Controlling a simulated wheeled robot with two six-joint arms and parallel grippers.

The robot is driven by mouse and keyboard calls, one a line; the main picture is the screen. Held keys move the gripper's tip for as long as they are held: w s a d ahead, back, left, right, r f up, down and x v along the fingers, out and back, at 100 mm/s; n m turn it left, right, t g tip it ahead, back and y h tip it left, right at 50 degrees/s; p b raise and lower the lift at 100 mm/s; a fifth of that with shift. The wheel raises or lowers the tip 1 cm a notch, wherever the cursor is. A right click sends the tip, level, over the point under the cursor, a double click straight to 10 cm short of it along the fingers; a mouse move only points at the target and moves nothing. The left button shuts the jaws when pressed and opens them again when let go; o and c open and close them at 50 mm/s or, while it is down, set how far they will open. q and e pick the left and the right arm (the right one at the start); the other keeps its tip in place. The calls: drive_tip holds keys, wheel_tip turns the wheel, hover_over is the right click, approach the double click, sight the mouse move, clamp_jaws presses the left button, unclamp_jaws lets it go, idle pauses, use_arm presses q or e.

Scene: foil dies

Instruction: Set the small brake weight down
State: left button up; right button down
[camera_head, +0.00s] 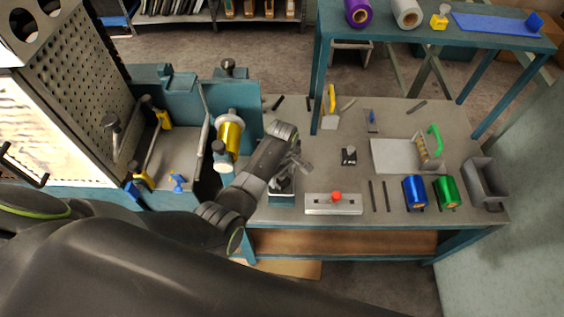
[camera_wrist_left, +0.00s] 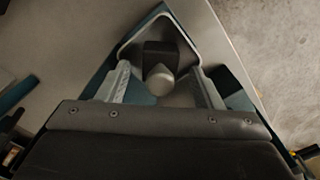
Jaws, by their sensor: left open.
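My left gripper (camera_head: 287,177) is open, low over a small teal tray (camera_head: 282,199) near the front edge of the workbench. In the left wrist view the open fingers of the gripper (camera_wrist_left: 160,72) reach into the tray (camera_wrist_left: 146,24). A small weight with a dark block and a round grey knob (camera_wrist_left: 160,80) sits in the tray between the fingers, with gaps visible on both sides. In the head view the gripper mostly hides this weight. My right gripper is out of view.
Right of the tray lie a grey fixture with a red knob (camera_head: 336,204), a small dark block (camera_head: 349,156), a blue roll (camera_head: 415,192), a green roll (camera_head: 447,191) and a grey bin (camera_head: 486,184). A press with a gold roll (camera_head: 229,138) stands left. A shelf post rises behind.

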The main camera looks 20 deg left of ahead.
use_arm(q)
wheel_tip(320, 180, up, 10)
drive_tip(key=shift+w+f+b, duration=0.1)
drive_tip(key=shift+b, duration=0.25)
drive_tip(key=shift+r, duration=0.75)
drive_tip(key=shift+f, duration=0.1)
